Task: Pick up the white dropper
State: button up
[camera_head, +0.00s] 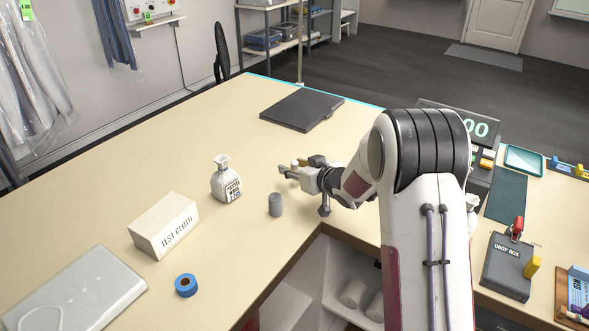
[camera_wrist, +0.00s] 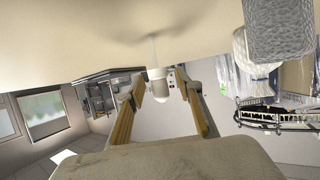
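The white dropper (camera_wrist: 158,80) shows in the wrist view just beyond and between my two fingertips, with its rounded white bulb toward me and a thin pale tube running up the picture toward the table. My gripper (camera_wrist: 160,88) is open, with visible gaps between its tan finger pads and the bulb. In the head view my gripper (camera_head: 291,167) is low over the cream table (camera_head: 130,185), pointing left. I cannot make out the dropper there. Whether its tube touches the table is unclear.
A dark flat case (camera_head: 301,109) lies behind. The table's inner edge is close in front.

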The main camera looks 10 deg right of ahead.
jog(key=c, duration=0.8)
jog(key=shift+r, duration=0.1)
jog(key=shift+r, duration=4.9)
